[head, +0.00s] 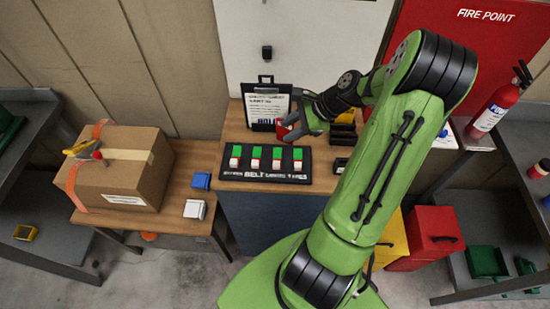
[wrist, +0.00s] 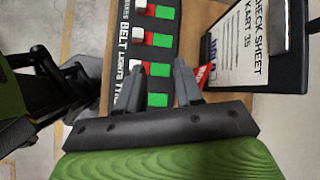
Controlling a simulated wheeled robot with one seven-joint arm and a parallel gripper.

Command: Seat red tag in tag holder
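A red tag (head: 282,129) shows beside my gripper (head: 291,127) in the head view, just in front of the clipboard. In the wrist view the red tag (wrist: 202,74), with white lettering, is partly hidden behind the right finger. My gripper (wrist: 160,72) points down with its fingers apart. The gap between them looks empty, with the tag outside it to the right. I cannot tell whether the finger touches the tag. I cannot clearly pick out the tag holder; small black holders (head: 343,134) stand right of my gripper, partly hidden by my arm.
A black switch board (head: 266,180) with several green, red and white rockers lies in front of my gripper. A clipboard (head: 267,103) with a check sheet stands behind. A cardboard box (head: 120,180) and blue and white blocks are at left. A fire extinguisher (head: 495,108) hangs at right.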

